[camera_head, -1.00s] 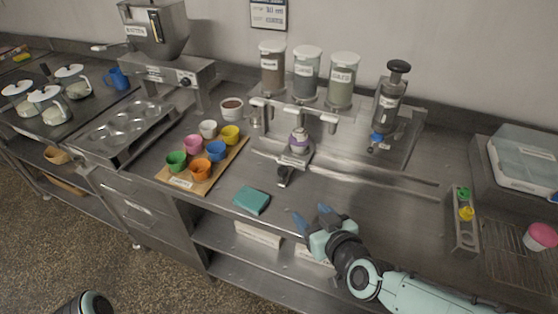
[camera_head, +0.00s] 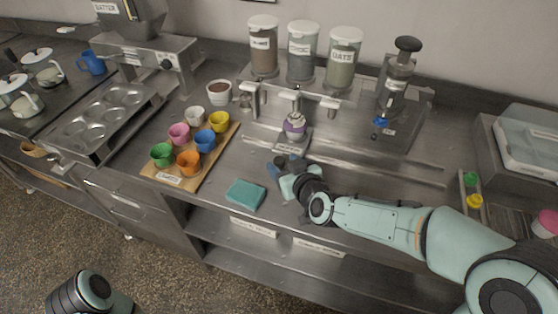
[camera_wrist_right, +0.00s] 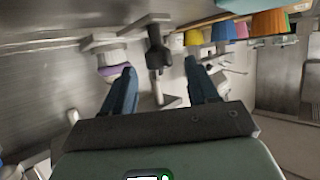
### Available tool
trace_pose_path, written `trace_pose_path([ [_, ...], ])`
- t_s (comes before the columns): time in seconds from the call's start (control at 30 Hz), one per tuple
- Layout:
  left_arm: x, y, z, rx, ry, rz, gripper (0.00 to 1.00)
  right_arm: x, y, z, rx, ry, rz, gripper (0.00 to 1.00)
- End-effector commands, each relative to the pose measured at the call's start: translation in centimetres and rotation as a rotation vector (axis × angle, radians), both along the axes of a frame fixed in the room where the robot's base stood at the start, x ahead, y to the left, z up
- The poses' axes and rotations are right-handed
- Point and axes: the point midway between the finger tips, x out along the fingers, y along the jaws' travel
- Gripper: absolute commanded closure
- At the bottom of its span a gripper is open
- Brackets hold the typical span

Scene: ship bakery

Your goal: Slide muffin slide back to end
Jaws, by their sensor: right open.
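The muffin slide (camera_head: 291,147) is a small labelled metal carriage on the counter below the dispensers. It bears a muffin in a purple cup (camera_head: 294,126), which also shows in the right wrist view (camera_wrist_right: 114,71). The slide's dark handle (camera_wrist_right: 157,52) sticks out at its front. My right gripper (camera_head: 281,167) is at the front of the slide, its fingers open. In the right wrist view the handle appears between the two blue fingers (camera_wrist_right: 160,80), with space on both sides; I see no grip. My left gripper is out of view.
A teal sponge (camera_head: 245,195) lies near the counter's front edge, left of my right gripper. A wooden board (camera_head: 217,158) with several coloured cups stands further left. Jars (camera_head: 302,55) and a press (camera_head: 396,85) stand behind. A metal holder (camera_head: 466,190) is at the right.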

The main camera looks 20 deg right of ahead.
Motion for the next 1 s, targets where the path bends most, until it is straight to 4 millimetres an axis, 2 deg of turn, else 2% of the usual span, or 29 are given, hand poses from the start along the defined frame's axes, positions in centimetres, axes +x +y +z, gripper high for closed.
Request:
trace_pose_path([
  [0.1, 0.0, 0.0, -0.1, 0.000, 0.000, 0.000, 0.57, 1.7, 0.3, -0.8, 0.000, 0.002, -0.001, 0.41],
  [0.23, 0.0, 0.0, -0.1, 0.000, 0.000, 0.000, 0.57, 2.8, 0.5, -1.3, -0.001, 0.001, -0.001, 0.41],
  [0.6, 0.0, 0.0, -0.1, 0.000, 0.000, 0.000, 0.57, 3.3, 0.6, -1.4, 0.001, 0.000, -0.001, 0.41],
  [0.67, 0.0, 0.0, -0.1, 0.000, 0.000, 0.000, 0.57, 3.3, 0.6, -1.4, 0.001, 0.000, -0.001, 0.57],
  [0.7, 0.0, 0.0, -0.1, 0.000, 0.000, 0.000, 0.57, 3.3, 0.6, -1.4, 0.001, 0.000, -0.001, 0.70],
  [0.8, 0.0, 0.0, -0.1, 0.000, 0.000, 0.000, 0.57, 3.3, 0.6, -1.4, 0.001, 0.000, -0.001, 1.00],
  [1.0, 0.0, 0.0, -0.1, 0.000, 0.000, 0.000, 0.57, 3.3, 0.6, -1.4, 0.001, 0.000, -0.001, 1.00],
])
